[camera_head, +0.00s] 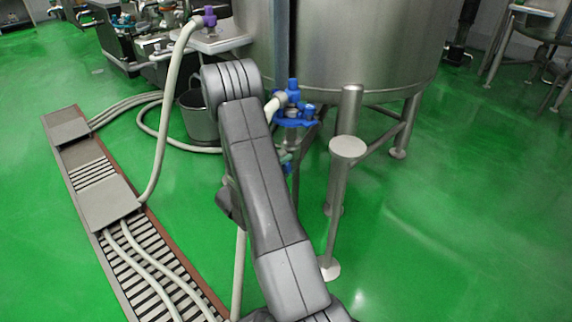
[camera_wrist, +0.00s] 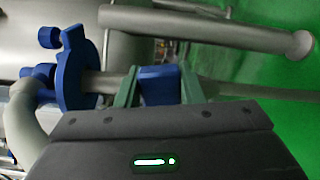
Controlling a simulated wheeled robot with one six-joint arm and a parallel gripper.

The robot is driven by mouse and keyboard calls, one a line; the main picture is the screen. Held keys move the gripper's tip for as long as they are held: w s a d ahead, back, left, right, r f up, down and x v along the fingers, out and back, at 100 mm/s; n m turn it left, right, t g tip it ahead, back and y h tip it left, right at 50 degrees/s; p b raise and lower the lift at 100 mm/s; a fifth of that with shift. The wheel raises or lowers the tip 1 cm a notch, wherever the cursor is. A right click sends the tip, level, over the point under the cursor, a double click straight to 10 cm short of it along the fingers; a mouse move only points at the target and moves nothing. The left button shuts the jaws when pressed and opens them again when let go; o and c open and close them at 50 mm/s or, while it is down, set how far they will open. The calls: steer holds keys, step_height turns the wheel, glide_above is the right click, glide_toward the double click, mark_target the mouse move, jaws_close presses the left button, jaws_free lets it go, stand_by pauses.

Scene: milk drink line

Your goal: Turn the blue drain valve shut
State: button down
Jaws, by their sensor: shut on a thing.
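The blue drain valve handle (camera_wrist: 160,84) shows in the wrist view as a blue block on a metal pipe. My gripper (camera_wrist: 160,90) is shut on it, with one green finger on each side. In the head view, my arm mostly hides the gripper and the handle below the tank; only a little green and blue shows beside the arm. A larger blue fitting (camera_head: 297,112) sits just above on the same pipe. It also shows in the wrist view (camera_wrist: 76,66), left of the fingers and apart from them.
A large steel tank (camera_head: 350,45) on legs stands behind the valve. A steel post with a round top (camera_head: 347,147) stands close to the right. A pale hose (camera_head: 160,140) and a floor drain grate (camera_head: 95,175) lie left, near a bucket (camera_head: 197,118). Green floor is clear at right.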

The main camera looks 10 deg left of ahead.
steer(key=shift+f+m, duration=0.65)
steer(key=shift+m, duration=0.45)
steer(key=shift+f, duration=0.1)
steer(key=c, duration=1)
jaws_free()
steer(key=shift+d, duration=0.1)
steer(key=shift+o, duration=0.2)
steer(key=shift+s, duration=0.1)
steer(key=shift+s+a, duration=0.25)
steer(key=shift+a, duration=0.1)
steer(key=p+v, duration=0.3)
steer(key=v, duration=1)
steer(key=shift+d, duration=0.1)
